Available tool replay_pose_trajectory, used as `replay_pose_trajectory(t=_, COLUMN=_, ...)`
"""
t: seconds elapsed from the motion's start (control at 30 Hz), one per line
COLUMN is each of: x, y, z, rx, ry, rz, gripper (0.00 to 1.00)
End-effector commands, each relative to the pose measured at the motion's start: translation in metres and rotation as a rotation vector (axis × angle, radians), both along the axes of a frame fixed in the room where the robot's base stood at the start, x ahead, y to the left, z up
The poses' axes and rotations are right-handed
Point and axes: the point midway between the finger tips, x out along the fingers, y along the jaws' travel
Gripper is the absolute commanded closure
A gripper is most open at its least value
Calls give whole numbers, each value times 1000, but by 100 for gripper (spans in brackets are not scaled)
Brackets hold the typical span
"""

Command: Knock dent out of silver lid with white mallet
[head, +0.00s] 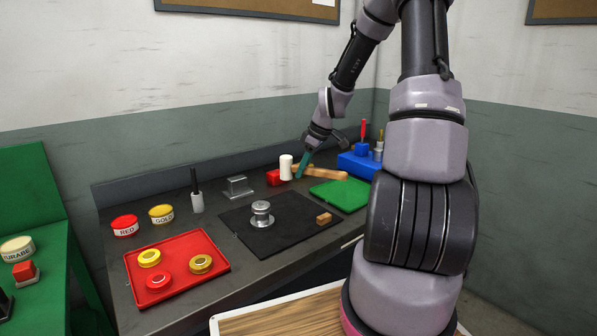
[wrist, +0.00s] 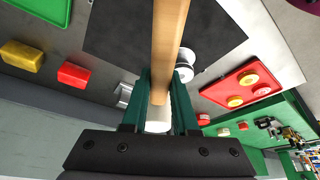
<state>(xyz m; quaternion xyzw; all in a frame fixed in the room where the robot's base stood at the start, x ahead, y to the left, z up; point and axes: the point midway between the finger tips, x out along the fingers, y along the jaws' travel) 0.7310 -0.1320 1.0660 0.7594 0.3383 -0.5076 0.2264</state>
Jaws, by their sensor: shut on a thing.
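My gripper (head: 304,164), with teal fingers, is shut on the wooden handle of the white mallet, close to its head. The mallet's white head (head: 286,167) is upright at the left end, and the handle (head: 328,174) reaches right. In the wrist view the handle (wrist: 168,40) passes between the fingers (wrist: 160,98), with part of the white head (wrist: 158,125) behind them. The silver lid (head: 262,207) appears to sit on a round silver stand on the black mat (head: 290,225), left of and nearer than the mallet. I cannot make out a dent.
A red block (head: 273,177) is close beside the mallet head. A small wooden block (head: 324,218) lies on the black mat. A red tray (head: 175,267) with round tins is at front left.

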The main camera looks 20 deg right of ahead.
Motion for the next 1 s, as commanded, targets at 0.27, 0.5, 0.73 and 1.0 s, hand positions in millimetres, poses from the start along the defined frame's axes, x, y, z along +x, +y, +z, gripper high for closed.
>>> replay_pose_trajectory(t=0.27, x=0, y=0, z=0, rx=-1, ry=-1, rz=0, gripper=100)
replay_pose_trajectory(t=0.5, x=2, y=30, z=-7, rx=-7, ry=5, rz=7, gripper=100)
replay_pose_trajectory(t=0.73, x=0, y=82, z=-20, rx=-11, ry=10, rz=4, gripper=100)
replay_pose_trajectory(t=1.0, x=0, y=90, z=-35, rx=-10, ry=11, rz=-1, gripper=100)
